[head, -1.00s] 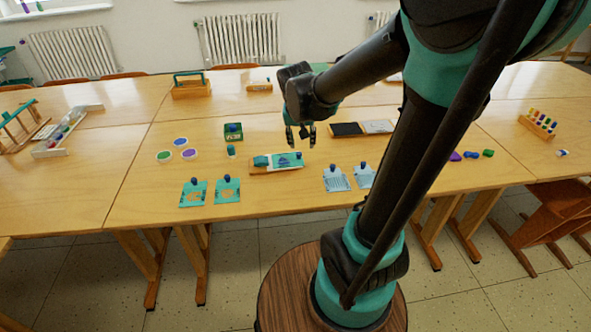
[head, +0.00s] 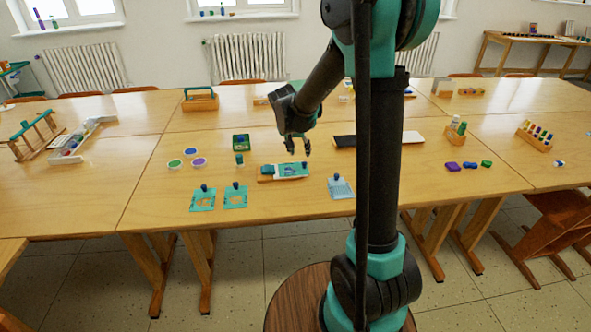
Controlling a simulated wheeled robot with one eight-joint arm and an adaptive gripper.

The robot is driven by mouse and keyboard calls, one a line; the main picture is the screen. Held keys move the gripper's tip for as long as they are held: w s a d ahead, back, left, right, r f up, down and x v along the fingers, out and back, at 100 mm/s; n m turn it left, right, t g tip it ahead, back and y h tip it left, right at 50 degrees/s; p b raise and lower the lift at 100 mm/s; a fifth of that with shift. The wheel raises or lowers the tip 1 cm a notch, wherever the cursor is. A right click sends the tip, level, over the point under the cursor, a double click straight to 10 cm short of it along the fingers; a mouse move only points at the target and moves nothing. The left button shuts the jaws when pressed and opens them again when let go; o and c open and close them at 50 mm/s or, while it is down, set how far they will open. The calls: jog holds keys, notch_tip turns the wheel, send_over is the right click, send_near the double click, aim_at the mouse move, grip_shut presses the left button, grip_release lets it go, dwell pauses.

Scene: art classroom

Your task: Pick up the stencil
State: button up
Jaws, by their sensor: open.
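Two teal plates with dark knobs and cut-out shapes, which look like stencils, lie at the front of the table: the left one (head: 202,200) and the right one (head: 236,197). A light blue plate (head: 340,188) with a dark knob lies further right, just left of my arm. I cannot tell for sure which plate is the task's stencil. My gripper (head: 297,146) is open and empty, pointing down over the table. In the picture it is just beyond a wooden tray (head: 265,179) with a teal patterned piece (head: 292,170), apart from all the plates.
The table's left front is clear.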

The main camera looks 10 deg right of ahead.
aim_at(304, 163)
jog(key=shift+x, duration=3.65)
jog(key=shift+d, duration=0.2)
grip_shut()
